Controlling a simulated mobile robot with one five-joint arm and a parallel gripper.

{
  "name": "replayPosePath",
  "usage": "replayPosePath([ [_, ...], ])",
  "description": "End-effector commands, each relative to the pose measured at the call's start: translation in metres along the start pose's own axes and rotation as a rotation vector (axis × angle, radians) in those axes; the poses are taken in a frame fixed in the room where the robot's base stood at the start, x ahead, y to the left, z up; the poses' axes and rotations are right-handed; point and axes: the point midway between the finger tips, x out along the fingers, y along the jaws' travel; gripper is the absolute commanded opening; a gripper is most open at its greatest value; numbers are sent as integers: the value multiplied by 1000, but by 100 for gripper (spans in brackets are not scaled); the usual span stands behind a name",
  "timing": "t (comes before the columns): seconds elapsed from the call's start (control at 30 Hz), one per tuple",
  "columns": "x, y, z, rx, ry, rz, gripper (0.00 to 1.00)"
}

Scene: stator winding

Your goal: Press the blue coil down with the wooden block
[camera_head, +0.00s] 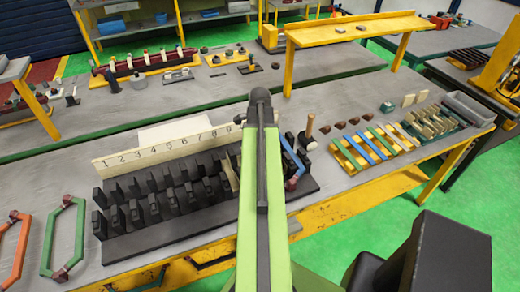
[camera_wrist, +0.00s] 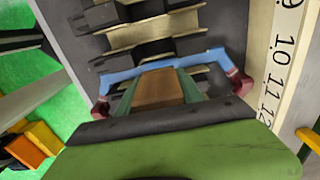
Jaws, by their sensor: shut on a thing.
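The blue coil (camera_wrist: 216,57) with dark red ends lies across the stator slots in the wrist view. Part of it shows just right of my arm in the head view (camera_head: 291,153). My gripper (camera_wrist: 158,84) is shut on the brown wooden block (camera_wrist: 160,90), between greenish fingers. The block is close to the coil's middle and overlaps it in the picture; I cannot tell whether they touch. The black stator (camera_head: 140,243) has rows of upright slot teeth. In the head view my arm hides the gripper and block.
A numbered strip (camera_head: 150,153) stands behind the stator. A green coil (camera_head: 80,232) and an orange coil (camera_head: 22,240) lie at the left. A mallet (camera_head: 309,130) and a yellow rack with blue strips (camera_head: 352,160) are at the right. Bare tabletop lies between rack and stator.

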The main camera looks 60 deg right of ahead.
Motion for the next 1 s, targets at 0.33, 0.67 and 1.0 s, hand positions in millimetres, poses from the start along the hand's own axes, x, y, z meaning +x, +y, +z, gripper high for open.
replayPosePath([
  [0.33,-47,0,0,0,0,0,0],
  [0.67,-80,0,0,0,0,0,0],
  [1.0,-76,0,0,0,0,0,0],
])
